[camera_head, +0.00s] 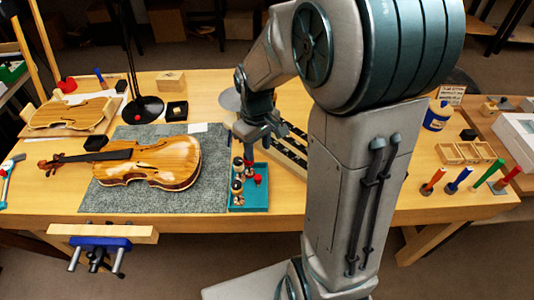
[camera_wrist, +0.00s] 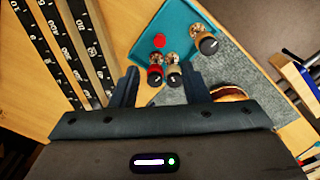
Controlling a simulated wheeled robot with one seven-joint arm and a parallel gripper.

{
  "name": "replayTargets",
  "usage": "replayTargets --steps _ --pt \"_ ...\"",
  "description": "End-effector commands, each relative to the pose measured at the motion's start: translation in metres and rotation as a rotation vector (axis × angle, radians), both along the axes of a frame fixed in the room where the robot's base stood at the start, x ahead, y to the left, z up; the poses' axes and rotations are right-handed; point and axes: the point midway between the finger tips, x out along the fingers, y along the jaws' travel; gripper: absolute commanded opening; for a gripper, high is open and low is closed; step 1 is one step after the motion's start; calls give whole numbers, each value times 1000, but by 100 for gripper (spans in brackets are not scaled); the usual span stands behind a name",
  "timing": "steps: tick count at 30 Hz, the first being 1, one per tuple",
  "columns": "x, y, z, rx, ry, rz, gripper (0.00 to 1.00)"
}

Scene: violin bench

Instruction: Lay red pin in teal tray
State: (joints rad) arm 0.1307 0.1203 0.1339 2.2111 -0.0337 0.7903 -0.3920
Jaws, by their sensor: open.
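The teal tray (camera_head: 261,198) lies at the right edge of the grey mat, near the bench's front. The red pin (camera_head: 257,180) shows below my gripper (camera_head: 260,136), within the tray's outline. In the wrist view, the red pin (camera_wrist: 155,77) stands between the two spread fingertips, close to the left one, with a metallic disc end up. A dark pin (camera_wrist: 174,79) is right beside it. Another dark-capped pin (camera_wrist: 207,44) and a small red round piece (camera_wrist: 159,40) are over the teal tray (camera_wrist: 172,20). My gripper is open; I cannot tell whether it touches the pins.
A violin (camera_head: 160,163) lies on the grey mat (camera_head: 215,185) left of the tray. A lamp base (camera_head: 142,110) is farther back. Coloured pegs (camera_head: 460,180) stand at the right.

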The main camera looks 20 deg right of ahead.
Motion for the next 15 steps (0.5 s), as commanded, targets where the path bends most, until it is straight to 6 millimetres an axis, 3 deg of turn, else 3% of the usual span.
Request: replayTargets --steps 6,15 --pt "-43 3 48 -9 -94 -129 41" --pt "-111 5 87 34 -212 -325 41"
